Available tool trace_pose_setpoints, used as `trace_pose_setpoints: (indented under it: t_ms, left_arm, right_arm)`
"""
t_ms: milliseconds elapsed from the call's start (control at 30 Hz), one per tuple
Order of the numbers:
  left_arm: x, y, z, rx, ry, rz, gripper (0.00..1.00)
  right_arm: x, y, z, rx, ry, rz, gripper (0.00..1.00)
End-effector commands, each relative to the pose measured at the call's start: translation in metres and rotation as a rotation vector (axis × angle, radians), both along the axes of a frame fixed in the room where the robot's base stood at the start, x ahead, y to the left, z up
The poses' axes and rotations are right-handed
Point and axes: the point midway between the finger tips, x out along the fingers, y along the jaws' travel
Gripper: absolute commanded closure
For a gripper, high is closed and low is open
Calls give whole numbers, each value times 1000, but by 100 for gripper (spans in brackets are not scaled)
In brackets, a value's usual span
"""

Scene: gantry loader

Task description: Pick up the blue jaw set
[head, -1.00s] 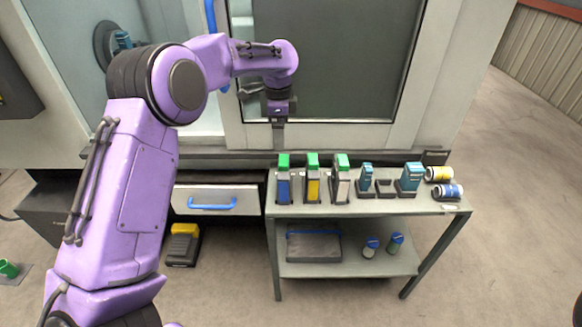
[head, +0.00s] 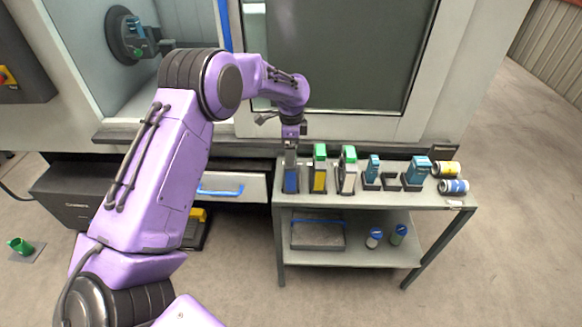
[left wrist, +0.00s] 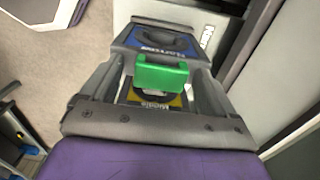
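The blue jaw set (head: 291,181) stands upright in the leftmost place on the small grey table. My left gripper (head: 291,151) points down right over it and hides its top. In the left wrist view a green block (left wrist: 161,72) lies between the two grey fingers, with a gap visible at its sides, so the gripper looks open around it. A blue surface with lettering (left wrist: 165,42) shows beyond the block, and a yellow label shows below it. My right gripper is not in view.
A yellow jaw set (head: 319,172) and a pale jaw set (head: 347,172) with green tops stand close to the right.

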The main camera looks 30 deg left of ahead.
Motion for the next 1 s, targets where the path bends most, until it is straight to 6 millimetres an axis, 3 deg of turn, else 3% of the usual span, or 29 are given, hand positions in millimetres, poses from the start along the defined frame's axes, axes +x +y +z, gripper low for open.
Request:
trace_pose_setpoints:
  t_ms: [33,200,267,667,1000]
  left_arm:
    - [0,0,0,0,0,0,27]
    - [0,-1,0,0,0,-1,82]
    - [0,-1,0,0,0,-1,100]
    - [1,-1,6,-1,-3,-2,100]
    - [-4,0,39,-1,-3,-1,100]
  right_arm:
    - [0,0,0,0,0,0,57]
    - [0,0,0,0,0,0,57]
    - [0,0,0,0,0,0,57]
    - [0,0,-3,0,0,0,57]
    - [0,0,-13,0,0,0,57]
